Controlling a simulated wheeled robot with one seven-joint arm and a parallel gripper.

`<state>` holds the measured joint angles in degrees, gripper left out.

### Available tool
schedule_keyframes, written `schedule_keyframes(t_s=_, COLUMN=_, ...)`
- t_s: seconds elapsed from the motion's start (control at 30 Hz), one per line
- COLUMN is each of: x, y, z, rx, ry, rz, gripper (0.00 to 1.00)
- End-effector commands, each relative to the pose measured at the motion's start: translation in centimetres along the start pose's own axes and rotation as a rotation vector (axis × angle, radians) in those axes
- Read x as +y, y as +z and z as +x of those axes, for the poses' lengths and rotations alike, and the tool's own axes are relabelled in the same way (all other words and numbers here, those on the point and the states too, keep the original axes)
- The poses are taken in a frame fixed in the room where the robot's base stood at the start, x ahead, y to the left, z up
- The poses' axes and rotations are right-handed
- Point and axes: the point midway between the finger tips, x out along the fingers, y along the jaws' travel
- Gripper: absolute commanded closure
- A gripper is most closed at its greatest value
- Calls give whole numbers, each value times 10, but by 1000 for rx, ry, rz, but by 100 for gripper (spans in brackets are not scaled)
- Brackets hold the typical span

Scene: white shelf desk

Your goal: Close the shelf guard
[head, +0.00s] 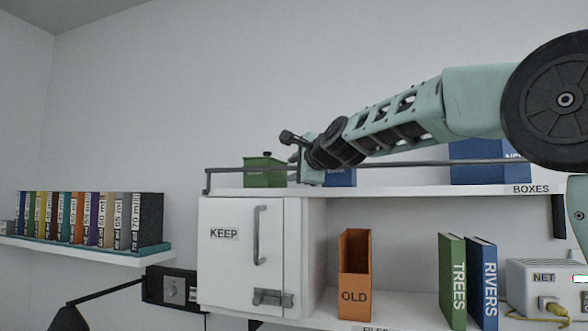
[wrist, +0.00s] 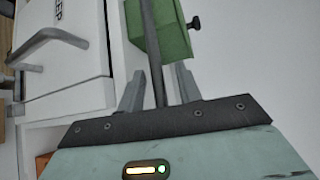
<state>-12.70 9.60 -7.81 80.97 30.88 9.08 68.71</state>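The shelf guard is a thin grey rail (head: 225,169) running along the front of the top shelf, a little above the board. Its left end bends down to the shelf; its right end is hidden behind my arm. My gripper (head: 300,169) is at the left part of the rail, in front of the boxes. In the wrist view the rail (wrist: 151,42) passes between the two grey fingers (wrist: 158,90), with a gap on each side. The fingers are apart and do not look closed on it.
A green box with a black knob (head: 264,172) stands behind the rail, close to my gripper; a blue box (head: 341,177) is beside it. A larger blue box (head: 478,166) stands right. Below are the KEEP cabinet door (head: 228,235) and an orange OLD file (head: 354,270).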

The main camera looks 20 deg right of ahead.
Motion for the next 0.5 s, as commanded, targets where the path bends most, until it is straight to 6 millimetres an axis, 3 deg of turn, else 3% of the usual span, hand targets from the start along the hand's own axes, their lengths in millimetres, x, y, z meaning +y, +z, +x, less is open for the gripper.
schedule_keyframes(t_s=0.33, x=1, y=1, z=-4, rx=-2, ry=2, rz=-1, gripper=66)
schedule_keyframes(t_s=0.5, x=2, y=2, z=-27, rx=-3, ry=0, rz=-1, gripper=66)
